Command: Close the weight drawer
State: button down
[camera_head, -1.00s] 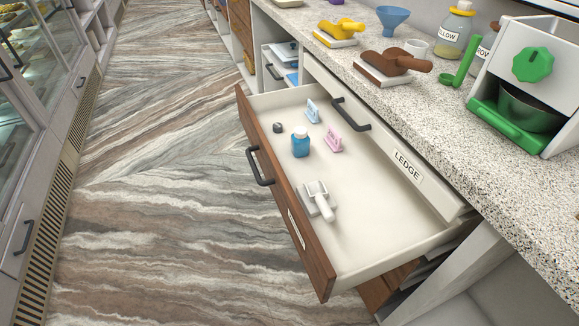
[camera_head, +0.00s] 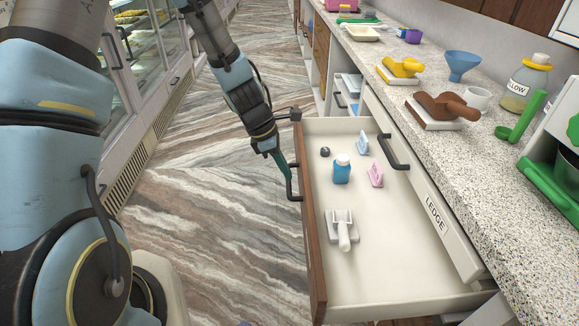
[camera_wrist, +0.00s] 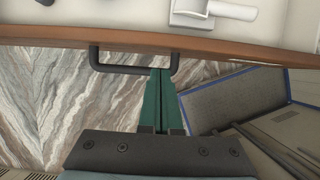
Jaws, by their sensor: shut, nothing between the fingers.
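The weight drawer (camera_head: 385,270) stands pulled well out from under the counter, with a brown wooden front and a white inside. Its dark bar handle (camera_head: 291,183) is on the outer face. My gripper (camera_head: 286,190) is shut and empty, its green fingers right at the handle. In the wrist view the fingertips (camera_wrist: 162,72) overlap the handle bar (camera_wrist: 110,68) near its right end; I cannot tell whether they touch it. Inside the drawer lie a blue bottle (camera_head: 342,170), a pink item (camera_head: 376,174), a light-blue item (camera_head: 362,143), a small dark item (camera_head: 325,152) and a white scoop (camera_head: 343,230).
A shallow drawer labelled LEDGE (camera_head: 436,217) sits above the open drawer, under the speckled counter (camera_head: 480,160). A brown-handled block (camera_head: 445,110), a yellow one (camera_head: 402,68) and a blue funnel (camera_head: 462,65) stand on the counter. The marbled floor (camera_head: 210,200) left of the drawer is clear.

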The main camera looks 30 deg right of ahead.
jog(key=w+x, duration=0.1)
jog(key=x, duration=0.5)
jog(key=shift+s+f+p, duration=0.3)
jog(key=shift+s, duration=0.2)
jog(key=shift+d, duration=0.1)
jog(key=s+d+p, duration=0.3)
jog(key=s+d, duration=0.1)
jog(key=d, duration=0.6)
jog(key=s+d+p, duration=0.3)
jog(key=s+d, duration=0.2)
jog(key=d, duration=0.5)
jog(key=shift+s+d, duration=0.25)
